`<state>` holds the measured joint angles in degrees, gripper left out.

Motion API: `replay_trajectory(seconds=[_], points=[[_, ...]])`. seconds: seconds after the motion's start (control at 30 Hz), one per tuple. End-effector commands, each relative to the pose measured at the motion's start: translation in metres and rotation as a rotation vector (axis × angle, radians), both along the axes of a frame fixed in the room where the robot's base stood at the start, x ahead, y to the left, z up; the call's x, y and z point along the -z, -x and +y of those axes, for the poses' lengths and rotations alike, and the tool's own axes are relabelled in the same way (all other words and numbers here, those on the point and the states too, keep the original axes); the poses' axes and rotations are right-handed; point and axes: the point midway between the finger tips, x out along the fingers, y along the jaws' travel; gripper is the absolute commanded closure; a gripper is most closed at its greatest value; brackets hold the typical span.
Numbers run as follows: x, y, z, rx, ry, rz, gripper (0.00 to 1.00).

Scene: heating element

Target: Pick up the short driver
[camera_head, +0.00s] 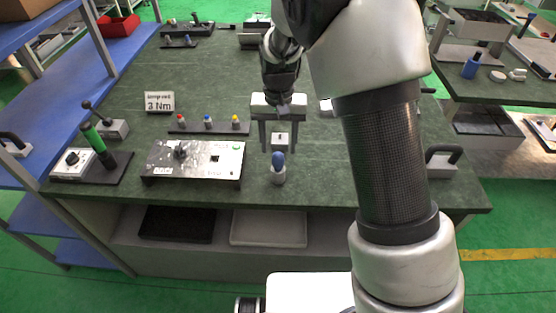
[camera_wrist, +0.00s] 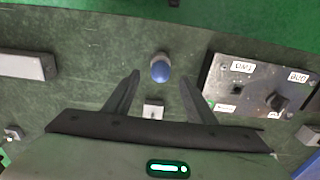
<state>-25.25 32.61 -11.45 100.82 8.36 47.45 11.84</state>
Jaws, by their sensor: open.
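The short driver (camera_head: 278,163) has a blue rounded handle and stands upright in a small pale holder near the front edge of the green table. In the wrist view the blue handle (camera_wrist: 160,69) is seen from above, just beyond the fingertips and centred between them. My gripper (camera_head: 279,149) is open and empty, pointing down above and a little behind the driver. Its two dark fingers also show in the wrist view (camera_wrist: 160,77), apart from the handle. The driver's shaft is hidden in the holder.
A grey panel box (camera_head: 194,161) with a knob stands left of the driver. A rack with coloured caps (camera_head: 208,124), a "3 Nm" sign (camera_head: 160,102) and a green-handled tool (camera_head: 95,138) are farther left. A small white block (camera_head: 280,139) lies behind the driver.

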Motion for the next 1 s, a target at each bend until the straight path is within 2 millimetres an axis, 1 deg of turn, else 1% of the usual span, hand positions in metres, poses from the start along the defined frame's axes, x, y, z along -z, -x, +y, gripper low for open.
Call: replay_trajectory(seconds=[0.03, 0.27, 0.4, 0.53, 0.63, 0.83, 0.87, 1.0], points=[[0.007, 0.000, 0.000, 0.000, 0.001, 0.001, 0.49], [0.022, 0.001, 0.000, 0.000, 0.001, 0.001, 0.49], [0.043, 0.002, 0.001, 0.000, 0.002, 0.003, 0.49], [0.060, 0.002, 0.001, 0.000, 0.001, 0.002, 0.49], [0.067, 0.001, 0.001, 0.001, 0.000, 0.000, 0.49], [0.067, 0.001, 0.002, 0.001, 0.000, -0.001, 0.49], [0.067, 0.001, 0.002, 0.001, 0.000, -0.001, 0.51], [0.067, 0.001, 0.002, 0.000, 0.000, -0.001, 0.75]])
